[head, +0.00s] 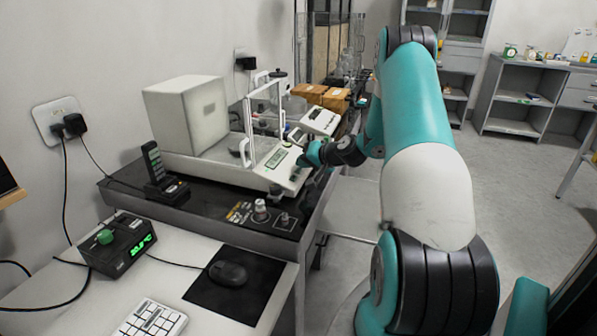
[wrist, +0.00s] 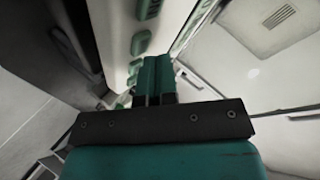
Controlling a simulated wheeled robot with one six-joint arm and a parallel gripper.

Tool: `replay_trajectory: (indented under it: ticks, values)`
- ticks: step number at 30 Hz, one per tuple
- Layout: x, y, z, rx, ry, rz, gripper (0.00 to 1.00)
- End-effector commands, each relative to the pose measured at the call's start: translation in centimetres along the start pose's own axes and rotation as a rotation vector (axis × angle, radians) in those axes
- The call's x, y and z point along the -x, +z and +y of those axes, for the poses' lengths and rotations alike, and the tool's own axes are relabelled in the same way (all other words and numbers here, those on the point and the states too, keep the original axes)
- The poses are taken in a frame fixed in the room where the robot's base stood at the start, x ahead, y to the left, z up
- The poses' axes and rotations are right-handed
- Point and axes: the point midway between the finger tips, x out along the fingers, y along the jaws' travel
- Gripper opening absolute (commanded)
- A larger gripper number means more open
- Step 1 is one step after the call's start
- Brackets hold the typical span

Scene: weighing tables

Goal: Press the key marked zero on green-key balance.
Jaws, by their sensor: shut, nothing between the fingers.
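The green-key balance (head: 280,172) is a white unit with a glass draft shield (head: 262,110) and a sloped front panel with a lit display (head: 276,158). My gripper (head: 305,157) is shut and empty at the right side of that panel. In the wrist view my gripper (wrist: 157,62) shows its two teal fingers together, close beside the pale panel with a row of green keys (wrist: 141,42). The fingertips overlap the panel's edge in this view, and I cannot tell whether they touch a key. The marks on the keys are not legible, so the zero key cannot be picked out.
A second white device (head: 320,121) stands behind the balance, with cardboard boxes (head: 309,92) beyond. A handset (head: 155,165) stands to the left, and small weights (head: 261,207) sit on the dark tabletop in front. A mouse (head: 228,273) lies on the near desk.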

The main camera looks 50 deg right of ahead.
Motion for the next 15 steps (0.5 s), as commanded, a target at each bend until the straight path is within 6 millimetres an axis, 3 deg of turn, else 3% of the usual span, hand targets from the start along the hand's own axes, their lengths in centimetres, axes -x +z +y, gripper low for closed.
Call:
replay_trajectory:
  ticks: [15]
  values:
    - [-0.32, 0.25, 0.25, 0.000, 0.000, 0.000, 0.00]
